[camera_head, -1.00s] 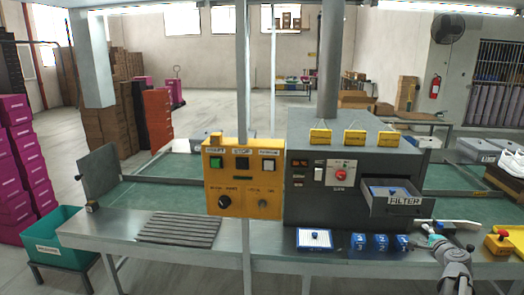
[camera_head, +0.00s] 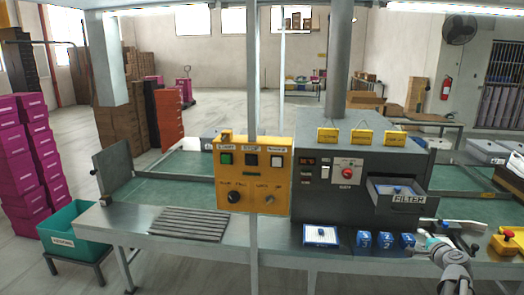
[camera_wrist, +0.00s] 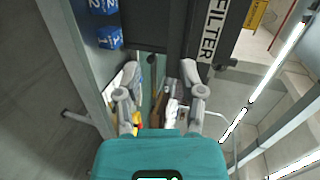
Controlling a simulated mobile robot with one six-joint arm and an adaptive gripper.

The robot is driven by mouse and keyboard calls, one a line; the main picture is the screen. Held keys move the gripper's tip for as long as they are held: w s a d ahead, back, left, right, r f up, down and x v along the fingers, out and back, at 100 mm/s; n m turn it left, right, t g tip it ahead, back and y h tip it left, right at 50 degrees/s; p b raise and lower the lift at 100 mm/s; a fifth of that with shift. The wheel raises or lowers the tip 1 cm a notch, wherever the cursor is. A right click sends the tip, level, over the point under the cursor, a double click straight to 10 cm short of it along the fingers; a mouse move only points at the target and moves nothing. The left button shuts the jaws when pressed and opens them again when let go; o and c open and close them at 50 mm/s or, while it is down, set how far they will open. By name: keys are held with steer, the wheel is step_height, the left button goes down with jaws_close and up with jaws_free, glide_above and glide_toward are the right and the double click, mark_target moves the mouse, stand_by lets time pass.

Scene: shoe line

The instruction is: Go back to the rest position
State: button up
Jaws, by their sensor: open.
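My gripper (camera_wrist: 160,98) is open in the wrist view, its two grey fingers apart with nothing held between them. In the head view my arm shows at the lower right, in front of the steel table's right part. The gripper is near the open filter drawer (camera_head: 397,197) of the dark grey machine (camera_head: 312,165). The drawer's label also shows in the wrist view (camera_wrist: 211,30). Several blue numbered blocks stand on the table left of the arm, one of them here (camera_head: 385,240). Part of the gripper is hard to make out in the head view.
A yellow control box (camera_head: 255,176) stands left of the machine. A white tray with a blue piece (camera_head: 321,235) lies on the table. A yellow box with a red button (camera_head: 507,240) is at the right. A teal bin (camera_head: 75,232) stands at the far left.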

steer(key=w+a+f+n+g+y+p, duration=0.1)
steer(key=a+f+n+g+y, duration=0.15)
steer(key=a, duration=0.65)
steer(key=a+f+n+g+y, duration=0.15)
steer(key=a+n, duration=0.25)
steer(key=a, duration=0.4)
steer(key=w+a+f+n+g+y+p, duration=0.15)
steer(key=a+n, duration=0.25)
steer(key=a, duration=0.5)
steer(key=s+a+f+n+g+h+p, duration=0.1)
steer(key=s+a+f+n+g, duration=0.1)
steer(key=s+a+n+g, duration=0.2)
steer(key=s+a+f+n+g+h, duration=0.1)
steer(key=s+a+n+g, duration=0.3)
steer(key=s+a, duration=0.6)
steer(key=a+g+h, duration=0.1)
steer(key=a, duration=0.2)
steer(key=shift+s+a+f+p, duration=0.15)
steer(key=shift+a+f+p, duration=0.15)
steer(key=shift+f+p, duration=0.1)
